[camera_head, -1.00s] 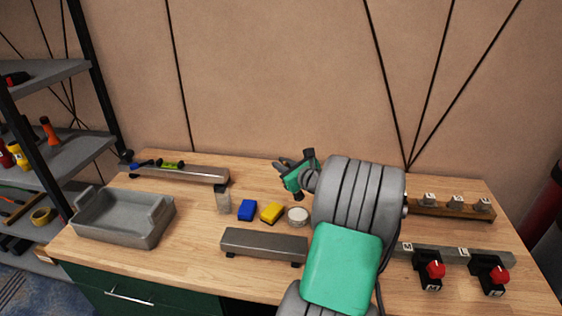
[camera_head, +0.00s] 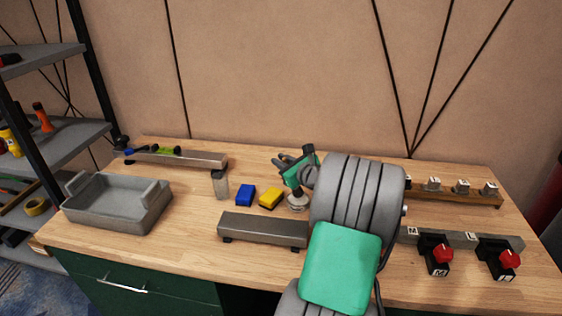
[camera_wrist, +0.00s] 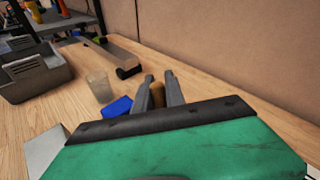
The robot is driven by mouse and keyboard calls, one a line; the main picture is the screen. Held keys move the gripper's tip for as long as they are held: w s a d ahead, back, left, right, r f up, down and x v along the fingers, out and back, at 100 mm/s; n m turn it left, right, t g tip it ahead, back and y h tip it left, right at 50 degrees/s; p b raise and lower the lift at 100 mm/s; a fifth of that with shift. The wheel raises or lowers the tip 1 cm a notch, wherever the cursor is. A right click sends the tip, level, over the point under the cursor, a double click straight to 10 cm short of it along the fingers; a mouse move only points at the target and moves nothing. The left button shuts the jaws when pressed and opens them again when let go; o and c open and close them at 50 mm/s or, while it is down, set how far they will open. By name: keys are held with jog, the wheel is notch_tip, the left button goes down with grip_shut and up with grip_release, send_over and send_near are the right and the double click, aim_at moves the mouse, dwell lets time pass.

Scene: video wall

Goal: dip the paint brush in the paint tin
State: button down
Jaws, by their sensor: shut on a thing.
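My gripper (camera_head: 281,163) is above the workbench, its grey fingers pointing to the left. In the wrist view my gripper (camera_wrist: 159,80) is shut on a brown thing (camera_wrist: 157,95), which looks like the paint brush's handle. The brush's bristles are not visible. A small round pale tin (camera_head: 298,206), which looks like the paint tin, stands on the bench just below my gripper's green body. Its top is partly covered in the head view, and I cannot tell whether the brush touches it. The tin does not show in the wrist view.
A blue block (camera_head: 245,195) and a yellow block (camera_head: 271,197) lie left of the tin. A clear cup (camera_head: 221,186) stands farther left. A low grey rail (camera_head: 263,230) is in front. A grey tray (camera_head: 117,207) is at the left, red-knobbed switches (camera_head: 437,256) at the right.

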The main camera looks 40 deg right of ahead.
jog(key=shift+f, duration=0.5)
dwell(0.9)
notch_tip(320, 180, up, 7)
jog(key=p, duration=0.7)
jog(key=shift+a, duration=0.1)
dwell(0.5)
